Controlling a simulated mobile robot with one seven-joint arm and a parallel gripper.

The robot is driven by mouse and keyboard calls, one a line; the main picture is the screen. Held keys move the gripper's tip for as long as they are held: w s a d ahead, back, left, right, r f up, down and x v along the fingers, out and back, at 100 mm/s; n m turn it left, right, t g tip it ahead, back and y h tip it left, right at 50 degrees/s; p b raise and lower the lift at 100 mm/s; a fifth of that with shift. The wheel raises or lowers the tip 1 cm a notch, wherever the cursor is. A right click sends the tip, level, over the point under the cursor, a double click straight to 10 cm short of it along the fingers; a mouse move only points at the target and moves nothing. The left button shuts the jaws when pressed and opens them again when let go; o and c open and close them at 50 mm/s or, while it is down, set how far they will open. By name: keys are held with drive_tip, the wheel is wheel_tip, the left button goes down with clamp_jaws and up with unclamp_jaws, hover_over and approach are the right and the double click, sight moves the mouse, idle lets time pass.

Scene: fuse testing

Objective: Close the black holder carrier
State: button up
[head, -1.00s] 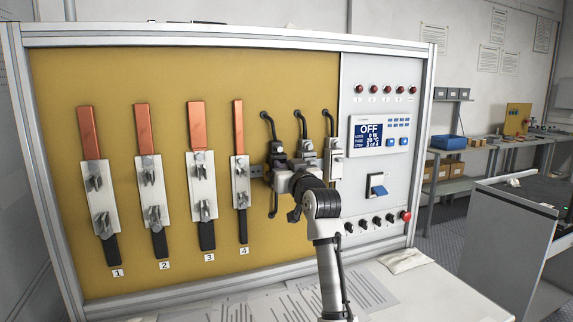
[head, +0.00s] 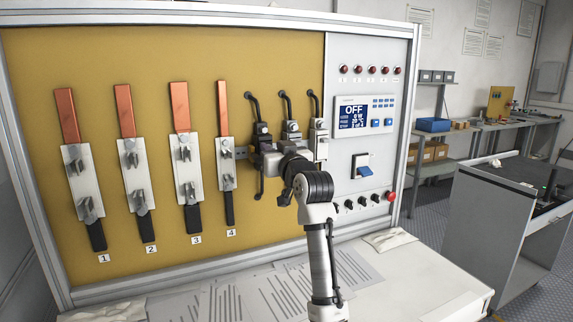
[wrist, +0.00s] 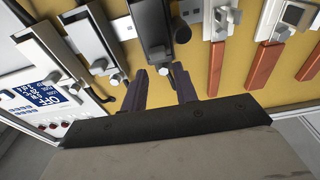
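The black holder carrier (head: 262,130) is the leftmost of three carriers on the yellow panel, just right of fuse strip 4. In the wrist view, which is turned upside down, the black carrier (wrist: 153,25) hangs at the top middle. My gripper (head: 262,165) is at the lower part of the black carrier and hides some of it in the head view. In the wrist view my gripper's two dark fingers (wrist: 159,75) are apart, with nothing seen held between them. The fingertips are close to the carrier's near end; I cannot tell whether they touch it.
A grey carrier (head: 291,131) and a white carrier (head: 318,138) stand close to the right of the black one. Numbered fuse strips, including strip 4 (head: 226,165), are to the left. The display (head: 353,117) reads OFF. Papers (head: 235,298) lie on the bench below.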

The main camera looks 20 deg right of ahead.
drive_tip(key=s+f+b, duration=0.1)
drive_tip(key=s+b, duration=0.1)
drive_tip(key=s, duration=0.9)
drive_tip(key=shift+d+b, duration=0.2)
drive_tip(key=shift+b, duration=0.2)
drive_tip(key=shift+f, duration=0.1)
